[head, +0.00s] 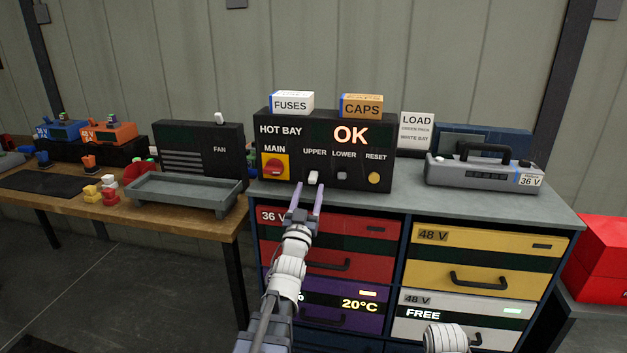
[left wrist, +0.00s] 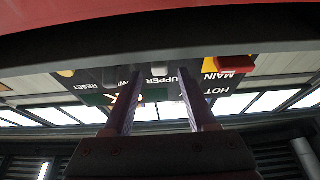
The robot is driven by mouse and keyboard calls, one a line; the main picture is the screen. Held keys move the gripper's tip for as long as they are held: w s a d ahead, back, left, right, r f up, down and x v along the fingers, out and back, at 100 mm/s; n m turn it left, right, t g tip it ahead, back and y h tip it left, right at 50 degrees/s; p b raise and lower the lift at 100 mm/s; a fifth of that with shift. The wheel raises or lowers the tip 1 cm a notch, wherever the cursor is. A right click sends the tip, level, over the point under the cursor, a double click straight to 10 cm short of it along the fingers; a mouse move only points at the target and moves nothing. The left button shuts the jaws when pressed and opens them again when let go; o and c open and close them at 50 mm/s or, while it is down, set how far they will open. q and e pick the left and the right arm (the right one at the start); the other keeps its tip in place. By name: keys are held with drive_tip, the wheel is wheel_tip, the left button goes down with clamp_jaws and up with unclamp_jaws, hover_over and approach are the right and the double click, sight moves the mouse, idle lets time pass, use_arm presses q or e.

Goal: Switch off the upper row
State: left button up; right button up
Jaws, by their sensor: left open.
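The black hot bay panel (head: 270,150) stands on the cabinet and its display reads OK. The white UPPER switch (head: 313,178) sits low on its front, between the red MAIN knob (head: 275,167) and the grey LOWER switch (head: 342,173). My left gripper (head: 308,188) is open and empty just in front of the UPPER switch, one finger to its left and one near its right. In the left wrist view, upside down, the UPPER switch (left wrist: 160,70) shows beyond the gap between the fingers (left wrist: 160,105). I cannot tell whether they touch it. My right gripper is out of view.
A yellow RESET button (head: 374,178) is on the panel's right. FUSES (head: 292,103) and CAPS (head: 361,106) boxes sit on top. A grey tray (head: 185,190) stands left. Drawers with handles are below.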

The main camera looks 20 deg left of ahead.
sight(312, 182)
use_arm(q)
drive_tip(key=x, duration=0.3)
drive_tip(key=shift+p, duration=0.35)
drive_tip(key=shift+c, duration=0.3)
clamp_jaws()
